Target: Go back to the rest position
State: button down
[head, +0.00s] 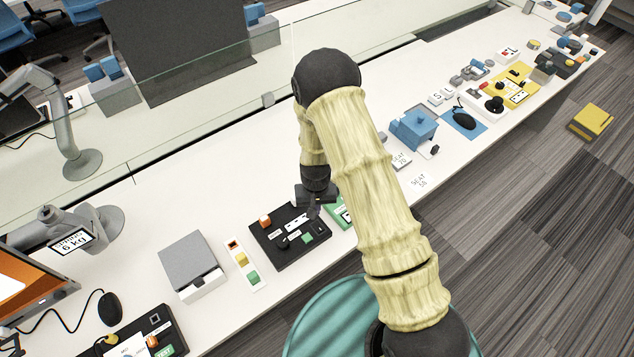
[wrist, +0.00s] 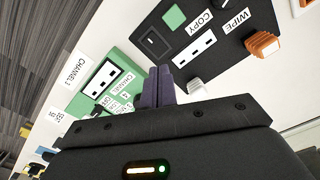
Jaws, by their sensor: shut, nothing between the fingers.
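My gripper (wrist: 160,86) shows at the lower middle of the wrist view, its two dark fingers shut together with nothing between them. In the head view my arm reaches forward and bends down, and the gripper (head: 314,208) hangs over the right end of a black control panel (head: 283,258). In the wrist view that black panel (wrist: 225,75) carries a green key and the labels COPY and WIPE. A green panel marked CHANNEL (wrist: 88,104) lies to its left. In the head view my arm hides most of this green panel (head: 341,213).
A grey box (head: 188,260) and a strip with coloured buttons (head: 243,262) lie left of the black panel. A glass divider (head: 190,105) runs along the desk.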

jog(key=s+d+r+t, duration=0.1)
jog(key=s+d+r, duration=0.3)
jog(key=r, duration=0.5)
jog(key=s+d+r, duration=0.4)
jog(key=d+r, duration=0.1)
jog(key=r, duration=0.5)
jog(key=s+d+r+t, duration=0.1)
jog(key=s+d+r, duration=0.3)
jog(key=r, duration=0.5)
jog(key=shift+s+d+r+m+t, duration=0.25)
jog(key=shift+d+m+t, duration=0.05)
jog(key=shift+m, duration=0.1)
